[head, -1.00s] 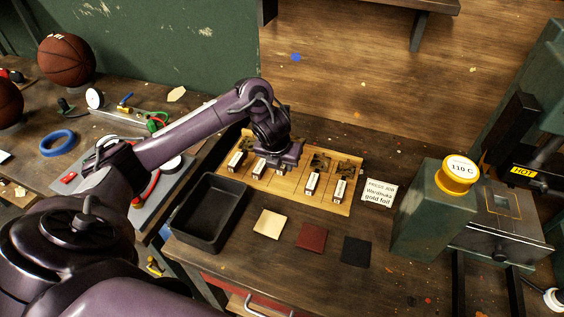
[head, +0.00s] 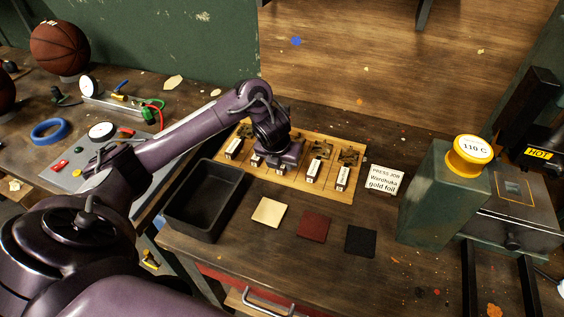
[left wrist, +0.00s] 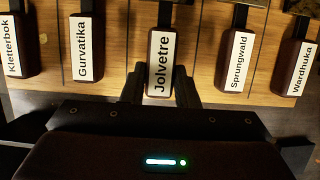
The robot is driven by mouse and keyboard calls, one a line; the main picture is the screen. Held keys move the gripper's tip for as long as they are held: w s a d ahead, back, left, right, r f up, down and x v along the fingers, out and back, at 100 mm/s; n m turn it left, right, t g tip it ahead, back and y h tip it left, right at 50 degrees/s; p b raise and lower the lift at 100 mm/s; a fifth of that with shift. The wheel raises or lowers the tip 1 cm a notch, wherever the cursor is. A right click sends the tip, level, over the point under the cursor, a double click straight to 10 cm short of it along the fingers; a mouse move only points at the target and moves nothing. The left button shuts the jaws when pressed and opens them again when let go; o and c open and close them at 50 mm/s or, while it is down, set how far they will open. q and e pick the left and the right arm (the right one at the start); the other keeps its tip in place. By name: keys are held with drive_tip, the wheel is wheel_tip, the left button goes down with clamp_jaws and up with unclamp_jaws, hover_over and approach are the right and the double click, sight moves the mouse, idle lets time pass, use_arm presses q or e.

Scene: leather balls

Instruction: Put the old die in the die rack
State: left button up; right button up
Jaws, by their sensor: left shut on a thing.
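The wooden die rack (head: 322,194) lies on the bench and holds several dark-handled dies with white labels. In the left wrist view, the rack (left wrist: 205,60) shows labels Kletterbok (left wrist: 13,45), Gurvatika (left wrist: 81,48), Jolvetre (left wrist: 161,62), Sprungwald (left wrist: 239,62) and Wardhuka (left wrist: 303,68). My left gripper (head: 276,166) is over the rack's middle. In the left wrist view, its fingers (left wrist: 160,95) are shut on the Jolvetre die's handle, at the middle slot. Whether that die is fully seated cannot be told. My right gripper is not in view.
A black tray (head: 181,225) stands left of the rack. Tan (head: 269,211), red (head: 313,226) and black (head: 360,241) squares lie in front. A card (head: 383,181) reads "PRESS JOB Wardhuka gold foil". The press (head: 505,215) with a HOT sign is at right.

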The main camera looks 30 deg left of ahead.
use_arm(q)
drive_tip(key=shift+f, duration=0.2)
drive_tip(key=o, duration=1)
drive_tip(key=shift+o, duration=0.2)
drive_tip(key=p+v, duration=0.4)
drive_tip(key=v, duration=0.3)
drive_tip(key=shift+s+r, duration=0.15)
drive_tip(key=shift+r, duration=0.25)
